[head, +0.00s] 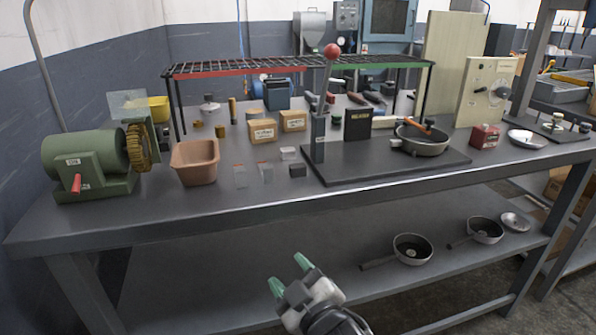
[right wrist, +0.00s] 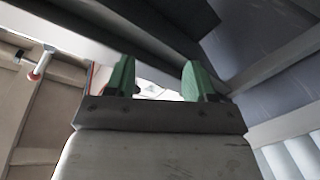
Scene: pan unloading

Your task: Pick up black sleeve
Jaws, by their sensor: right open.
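A black, flat-sided upright piece with pale lettering (head: 358,124) stands on the workbench (head: 225,203), behind the black base plate and left of a pan; it looks like the black sleeve, though I cannot tell for sure. My right gripper (head: 290,274) is open and empty, in front of the bench and well away from both. Its green fingertips also show apart in the right wrist view (right wrist: 157,78), with nothing between them. My left gripper is not in view.
A lever press post (head: 318,135) with a red knob and a wire rack (head: 215,70) stand near the black piece. A pan (head: 420,147) sits on the base plate (head: 400,165). A green motor (head: 85,158) and a brown bin (head: 195,163) are left. Pans lie on the lower shelf (head: 230,285).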

